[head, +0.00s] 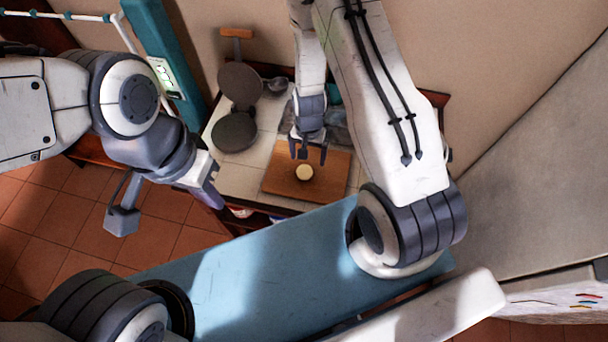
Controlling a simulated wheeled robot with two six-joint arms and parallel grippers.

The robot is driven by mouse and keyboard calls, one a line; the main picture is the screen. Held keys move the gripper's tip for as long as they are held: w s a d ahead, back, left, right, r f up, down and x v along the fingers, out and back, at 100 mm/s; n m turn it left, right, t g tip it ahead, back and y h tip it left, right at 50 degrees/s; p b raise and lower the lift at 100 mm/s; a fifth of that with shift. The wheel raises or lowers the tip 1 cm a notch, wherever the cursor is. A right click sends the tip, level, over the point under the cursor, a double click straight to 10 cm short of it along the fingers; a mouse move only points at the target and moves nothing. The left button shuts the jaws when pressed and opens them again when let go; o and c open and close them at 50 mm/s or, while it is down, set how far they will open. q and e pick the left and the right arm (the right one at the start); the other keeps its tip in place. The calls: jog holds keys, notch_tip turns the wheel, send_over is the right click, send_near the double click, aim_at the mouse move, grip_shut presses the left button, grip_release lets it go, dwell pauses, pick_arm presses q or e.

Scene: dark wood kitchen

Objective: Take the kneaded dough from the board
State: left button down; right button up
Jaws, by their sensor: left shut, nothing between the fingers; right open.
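The dough (304,173) is a small, pale round ball. It lies on the brown wooden board (335,185), which rests on the light tiled counter. My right gripper (308,157) points down over the board with its fingers apart. In the picture its fingertips are just above the dough, and nothing is between them. I cannot tell the exact height of the gap. My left gripper (214,197) is shut and empty, to the left of the board by the counter's front edge.
A waffle-iron-like pair of dark round plates (238,130) stands on the counter (240,180) at the left. A small dark pan or ladle (276,86) and grey items lie behind the board. A wall closes off the back. Tiled floor is open at the lower left.

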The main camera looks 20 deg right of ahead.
aim_at(305, 174)
jog(key=f+b, duration=0.4)
jog(key=f, duration=0.1)
jog(key=a+f+b, duration=0.1)
jog(key=f+b, duration=0.2)
jog(key=shift+r, duration=0.1)
jog(key=c, duration=1.4)
jog(key=shift+r, duration=0.1)
